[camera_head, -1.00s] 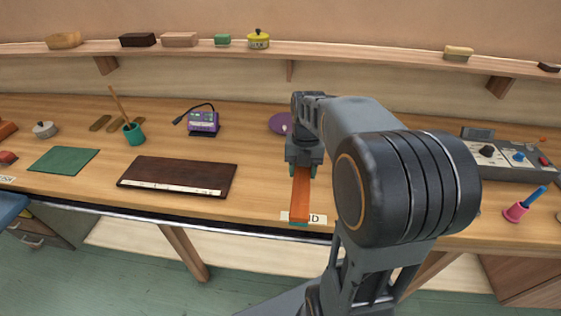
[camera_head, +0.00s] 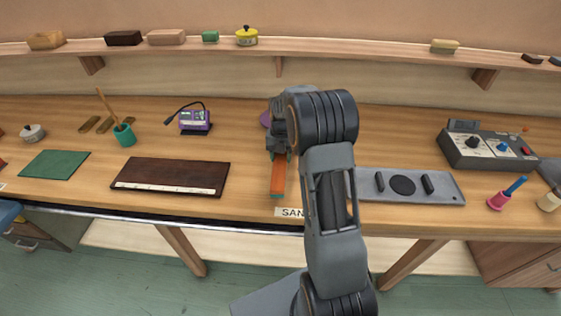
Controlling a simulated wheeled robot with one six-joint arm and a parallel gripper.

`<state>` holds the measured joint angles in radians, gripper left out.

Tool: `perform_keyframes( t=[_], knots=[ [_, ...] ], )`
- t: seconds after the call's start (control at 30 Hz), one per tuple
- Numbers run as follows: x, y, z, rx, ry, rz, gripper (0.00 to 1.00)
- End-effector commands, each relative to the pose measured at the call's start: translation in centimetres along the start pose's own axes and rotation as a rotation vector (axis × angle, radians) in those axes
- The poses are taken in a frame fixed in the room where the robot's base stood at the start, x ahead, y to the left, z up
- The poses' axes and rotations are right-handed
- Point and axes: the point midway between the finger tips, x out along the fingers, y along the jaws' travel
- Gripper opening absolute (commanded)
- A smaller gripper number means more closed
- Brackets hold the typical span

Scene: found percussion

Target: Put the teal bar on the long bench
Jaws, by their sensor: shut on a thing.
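My gripper (camera_head: 280,152) points down over the middle of the long bench (camera_head: 240,150), a long wooden worktop. It is shut on a bar (camera_head: 278,176) with an orange upper face and a teal front end. The bar points toward the bench's front edge, just behind a white label reading "SAN", the rest of which my arm hides. I cannot tell whether the bar touches the bench top. The gripper hides the bar's far end.
Left of the bar lies a dark brown board (camera_head: 172,170), then a green mat (camera_head: 54,165). To the right are a grey plate (camera_head: 404,200), a control box (camera_head: 485,162) and a pink cup (camera_head: 498,201). A wall shelf (camera_head: 330,47) runs behind. A purple disc (camera_head: 265,119) is partly hidden behind the gripper.

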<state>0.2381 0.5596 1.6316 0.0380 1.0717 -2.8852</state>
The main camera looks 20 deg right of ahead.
Motion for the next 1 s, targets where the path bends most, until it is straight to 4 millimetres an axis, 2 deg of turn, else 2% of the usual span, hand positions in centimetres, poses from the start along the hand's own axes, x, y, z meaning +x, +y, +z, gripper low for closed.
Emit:
perform_keyframes(
  t=[0.13, 0.4, 0.77, 0.8, 1.0],
  knots=[
    [0.6, 0.2, 0.6, 0.0, 0.0, 0.0, 0.19],
    [3.5, 0.2, 0.9, 0.0, 0.0, 0.0, 0.19],
    [3.9, 0.2, 1.0, 0.0, -0.001, 0.0, 0.19],
    [4.0, 0.2, 1.0, 0.0, 0.0, 0.0, 0.48],
    [3.9, 0.2, 1.0, 0.0, 0.0, 0.0, 0.67]
  ],
)
